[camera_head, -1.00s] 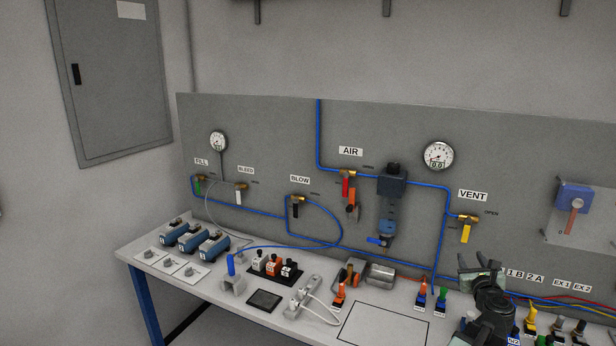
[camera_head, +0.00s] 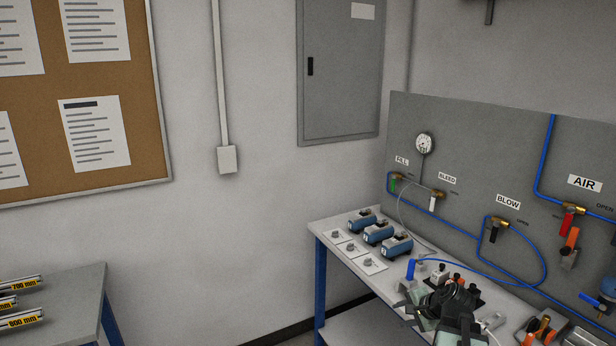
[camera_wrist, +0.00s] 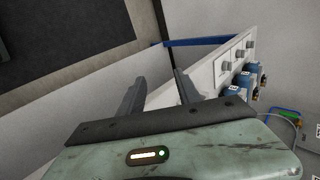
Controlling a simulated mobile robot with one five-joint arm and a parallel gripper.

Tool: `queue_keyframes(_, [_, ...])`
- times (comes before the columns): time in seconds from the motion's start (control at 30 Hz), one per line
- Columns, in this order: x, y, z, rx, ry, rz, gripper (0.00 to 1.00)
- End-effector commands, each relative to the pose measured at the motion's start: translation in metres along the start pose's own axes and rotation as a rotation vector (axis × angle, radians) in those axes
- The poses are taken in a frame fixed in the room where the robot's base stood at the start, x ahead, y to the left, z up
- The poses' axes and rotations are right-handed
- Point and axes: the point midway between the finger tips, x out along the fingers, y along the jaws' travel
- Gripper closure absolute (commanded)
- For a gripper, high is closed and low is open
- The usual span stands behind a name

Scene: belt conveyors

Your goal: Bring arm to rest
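My gripper (camera_wrist: 158,82) shows two dark fingers standing apart with nothing between them, so it is open and empty. In the head view my gripper (camera_head: 410,308) is at the lower right, folded close to my dark arm. It appears in front of the bench (camera_head: 352,262), and I cannot tell its height above it. In the wrist view the fingers point toward the wall and the bench's left end.
Blue-grey blocks (camera_head: 378,233) stand on the bench's left end. A grey panel with valves (camera_head: 450,150) and blue hoses rises behind. A side table (camera_head: 75,290) with labelled bars is at lower left. Floor shows between the two tables.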

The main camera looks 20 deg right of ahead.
Motion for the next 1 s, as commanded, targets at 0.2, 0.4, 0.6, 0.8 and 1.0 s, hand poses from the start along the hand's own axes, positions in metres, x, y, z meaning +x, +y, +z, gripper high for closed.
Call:
queue_keyframes(0.2, [0.060,-0.006,0.181,-0.695,-0.239,0.293,0.60])
queue_keyframes(0.4, [0.066,0.011,0.288,-1.208,-0.396,0.488,0.60])
queue_keyframes(0.6, [0.051,0.031,0.314,-1.349,-0.478,0.584,0.60])
queue_keyframes(0.8, [0.047,0.036,0.315,-1.339,-0.496,0.597,0.60])
queue_keyframes(1.0, [0.048,0.035,0.315,-1.337,-0.494,0.595,0.60])
